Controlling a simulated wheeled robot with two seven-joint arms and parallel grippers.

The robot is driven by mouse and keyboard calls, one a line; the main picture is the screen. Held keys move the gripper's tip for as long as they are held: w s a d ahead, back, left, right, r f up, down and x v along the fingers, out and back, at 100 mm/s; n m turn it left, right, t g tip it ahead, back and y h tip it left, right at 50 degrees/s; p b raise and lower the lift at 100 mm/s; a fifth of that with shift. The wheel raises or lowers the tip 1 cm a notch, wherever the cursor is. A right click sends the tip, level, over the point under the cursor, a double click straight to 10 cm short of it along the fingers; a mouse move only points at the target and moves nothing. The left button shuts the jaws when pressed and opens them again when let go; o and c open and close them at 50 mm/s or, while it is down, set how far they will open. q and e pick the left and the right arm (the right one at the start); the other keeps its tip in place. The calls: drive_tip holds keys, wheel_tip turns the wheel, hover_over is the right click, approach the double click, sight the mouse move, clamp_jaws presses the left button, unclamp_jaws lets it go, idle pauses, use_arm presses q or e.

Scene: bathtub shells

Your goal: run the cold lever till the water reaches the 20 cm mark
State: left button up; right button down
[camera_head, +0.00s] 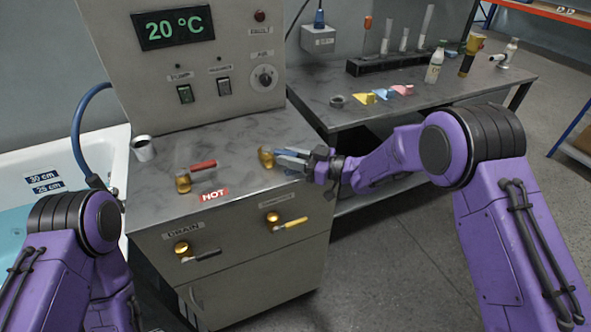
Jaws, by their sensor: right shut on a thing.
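The cold lever (266,157) has a brass base and a blue handle and stands on the grey cabinet top. My right gripper (300,160) reaches in from the right and is shut on its blue handle. The white tub (112,160) at the left holds pale teal water (14,222). Marks reading 30 cm (43,178) and 25 cm (47,188) show on its wall above the water. The 20 cm mark is not visible; my left arm covers part of the tub. My left gripper is out of view.
A red hot lever (197,168) sits left of the cold one. The drain lever (205,255) and a yellow lever (290,223) are on the cabinet front. The display (173,26) reads 20 °C. A side bench (460,85) holds bottles and tubes.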

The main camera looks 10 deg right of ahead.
drive_tip(key=shift+w+d+n+g+y+b, duration=0.2)
drive_tip(key=shift+w+n+g+y+b, duration=0.25)
drive_tip(key=shift+n+g+b, duration=0.4)
drive_tip(key=c, duration=1)
unclamp_jaws()
drive_tip(key=b+v, duration=0.2)
drive_tip(key=v, duration=0.8)
drive_tip(key=shift+d, duration=0.25)
